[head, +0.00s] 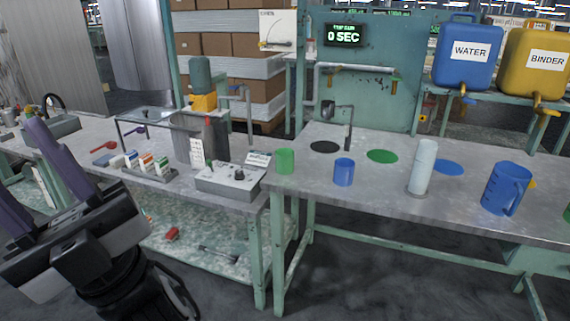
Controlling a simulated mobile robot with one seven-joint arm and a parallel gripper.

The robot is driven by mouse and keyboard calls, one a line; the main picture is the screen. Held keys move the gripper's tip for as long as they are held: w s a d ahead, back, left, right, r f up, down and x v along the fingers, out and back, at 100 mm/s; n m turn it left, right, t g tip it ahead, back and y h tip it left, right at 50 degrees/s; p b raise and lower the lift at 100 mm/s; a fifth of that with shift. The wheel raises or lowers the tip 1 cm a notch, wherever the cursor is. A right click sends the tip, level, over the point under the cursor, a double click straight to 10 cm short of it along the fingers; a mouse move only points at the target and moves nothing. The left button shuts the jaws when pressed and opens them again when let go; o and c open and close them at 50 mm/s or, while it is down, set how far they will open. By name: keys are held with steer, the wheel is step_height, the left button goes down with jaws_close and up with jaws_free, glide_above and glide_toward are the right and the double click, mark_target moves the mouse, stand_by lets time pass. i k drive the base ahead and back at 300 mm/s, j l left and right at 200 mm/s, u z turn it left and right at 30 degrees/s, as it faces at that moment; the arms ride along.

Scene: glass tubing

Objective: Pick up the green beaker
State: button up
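The green beaker (285,162) stands upright on the grey worktop, near the left front corner of the right-hand table (385,198). My gripper (17,158) is at the far left of the head view, well apart from the beaker. Its two purple fingers are spread and nothing shows between them; the tip of the left finger is cut off by the picture edge.
A blue beaker (344,173), a pale cylinder (422,168) and a blue jug (505,190) stand to the right. A control box (232,183) is close on the left. Green (382,156), black and blue discs mark the worktop behind.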

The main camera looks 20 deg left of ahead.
mark_target(285, 161)
steer(key=i+l, duration=0.55)
steer(key=i, duration=0.3)
steer(key=i+l+u, duration=0.15)
steer(key=u, duration=0.3)
steer(key=i+l+u, duration=0.2)
steer(key=u, duration=1.6)
